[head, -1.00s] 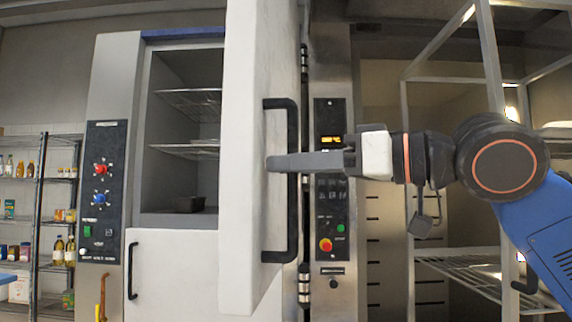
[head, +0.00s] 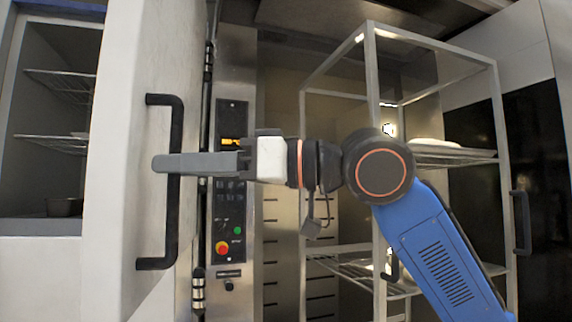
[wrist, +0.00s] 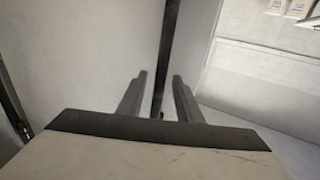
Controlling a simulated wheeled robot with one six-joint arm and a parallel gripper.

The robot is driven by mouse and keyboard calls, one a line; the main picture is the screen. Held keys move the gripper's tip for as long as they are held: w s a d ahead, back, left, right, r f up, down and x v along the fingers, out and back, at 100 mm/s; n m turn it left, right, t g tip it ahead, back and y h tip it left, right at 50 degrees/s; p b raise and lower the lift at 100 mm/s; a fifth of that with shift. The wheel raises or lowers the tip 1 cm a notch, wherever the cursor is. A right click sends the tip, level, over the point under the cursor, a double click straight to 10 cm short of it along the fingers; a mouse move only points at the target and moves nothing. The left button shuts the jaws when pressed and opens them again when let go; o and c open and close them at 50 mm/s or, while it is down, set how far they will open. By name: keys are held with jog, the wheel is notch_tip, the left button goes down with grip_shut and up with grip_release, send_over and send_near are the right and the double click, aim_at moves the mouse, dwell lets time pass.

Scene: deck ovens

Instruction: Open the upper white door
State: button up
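The upper white door (head: 122,150) stands swung open on the left of the head view, with the oven chamber (head: 62,120) showing beside it. Its black vertical handle (head: 174,215) is on the face turned toward my arm. My gripper (head: 165,163) reaches in from the right at the handle's mid height, its fingers crossing the handle. In the wrist view the dark handle bar (wrist: 160,80) runs between my two fingers (wrist: 158,88), with gaps on both sides. The gripper is open around the handle; contact is not visible.
A control panel (head: 231,190) with a red knob is on the oven front behind my gripper. A metal rack (head: 303,200) with wire shelves stands behind my arm. A dark tin (head: 63,207) sits inside the chamber.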

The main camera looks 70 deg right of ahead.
jog(key=v, duration=1.5)
jog(key=shift+s, duration=0.15)
